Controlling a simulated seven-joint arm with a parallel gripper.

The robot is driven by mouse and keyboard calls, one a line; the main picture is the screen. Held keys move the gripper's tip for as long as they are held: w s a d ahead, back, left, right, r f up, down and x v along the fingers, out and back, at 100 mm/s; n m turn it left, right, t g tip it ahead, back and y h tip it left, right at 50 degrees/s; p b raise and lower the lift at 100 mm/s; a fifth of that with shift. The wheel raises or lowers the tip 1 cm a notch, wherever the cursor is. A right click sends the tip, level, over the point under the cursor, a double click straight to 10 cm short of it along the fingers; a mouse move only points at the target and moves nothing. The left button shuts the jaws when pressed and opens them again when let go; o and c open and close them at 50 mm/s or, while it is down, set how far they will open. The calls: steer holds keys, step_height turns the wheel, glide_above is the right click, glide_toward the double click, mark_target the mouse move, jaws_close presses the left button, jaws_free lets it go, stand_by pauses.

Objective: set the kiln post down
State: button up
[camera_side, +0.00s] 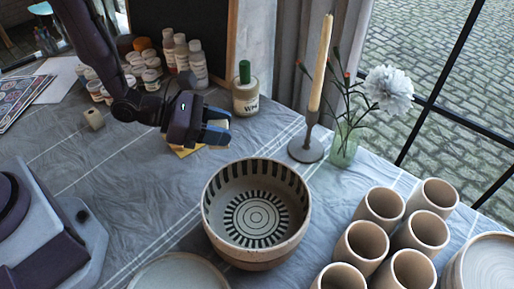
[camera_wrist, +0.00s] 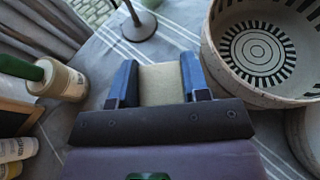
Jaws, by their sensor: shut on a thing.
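My gripper (camera_side: 216,130) is shut on a beige block, the kiln post (camera_wrist: 161,85), which fills the space between the two blue fingers in the wrist view. In the side view the fingers point right and hide most of the post. They are behind and left of the striped bowl (camera_side: 256,213) and in front of the jar with a green handle (camera_side: 246,98). I cannot tell whether the post touches the cloth.
A yellow flat piece (camera_side: 187,151) lies partly under my gripper. A small beige block (camera_side: 93,119) lies at left. A candle holder (camera_side: 306,147) and flower vase (camera_side: 344,145) stand behind the bowl. Several clay cups (camera_side: 411,236) stand at right. The cloth left of the bowl is free.

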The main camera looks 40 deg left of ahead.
steer(key=w+f, duration=0.2)
steer(key=w+d+f, duration=0.1)
steer(key=w+f, duration=0.2)
steer(key=w+d+f, duration=0.1)
steer(key=w+f, duration=0.1)
steer(key=w, duration=0.1)
steer(key=shift+d+f, duration=0.2)
steer(key=shift+w+f, duration=0.2)
steer(key=shift+f, duration=1.45)
steer(key=o, duration=1)
steer(key=shift+f, duration=0.15)
